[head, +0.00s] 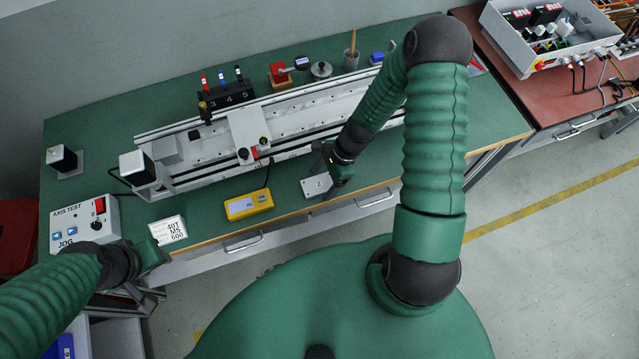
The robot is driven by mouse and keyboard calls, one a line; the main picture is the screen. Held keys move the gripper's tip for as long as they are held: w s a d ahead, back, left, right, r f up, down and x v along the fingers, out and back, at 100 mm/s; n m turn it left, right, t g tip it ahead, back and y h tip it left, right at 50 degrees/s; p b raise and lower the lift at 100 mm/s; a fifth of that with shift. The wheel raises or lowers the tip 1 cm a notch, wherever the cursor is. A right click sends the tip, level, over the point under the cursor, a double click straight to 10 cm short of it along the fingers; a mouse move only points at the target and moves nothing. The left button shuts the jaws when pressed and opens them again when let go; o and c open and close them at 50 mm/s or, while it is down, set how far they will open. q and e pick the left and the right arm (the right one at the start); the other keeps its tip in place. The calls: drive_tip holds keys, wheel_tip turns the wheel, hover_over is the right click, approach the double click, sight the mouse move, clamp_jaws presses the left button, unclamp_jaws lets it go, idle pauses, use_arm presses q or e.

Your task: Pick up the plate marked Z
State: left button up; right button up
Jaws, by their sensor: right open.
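A small pale plate marked Z (314,187) lies flat on the green bench near its front edge. My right gripper (331,172) is just above and to the right of the plate, jaws open, and covers part of the plate's right side. I cannot tell whether its fingers touch the plate. My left gripper (150,258) is low at the left, in front of the bench edge by the white card. Its fingers are too unclear to tell whether they are open or shut.
A long gantry rail (290,112) runs behind the plate. A yellow meter (248,204) lies left of the plate, then a white card (168,230) and the jog control box (84,222). A screwdriver rack (226,92) stands behind the rail. The bench right of the plate looks clear.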

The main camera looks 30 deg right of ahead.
drive_tip(key=shift+a, duration=0.25)
drive_tip(key=shift+c, duration=0.4)
drive_tip(key=shift+d, duration=0.25)
drive_tip(key=c, duration=1.2)
clamp_jaws()
drive_tip(key=shift+r, duration=0.1)
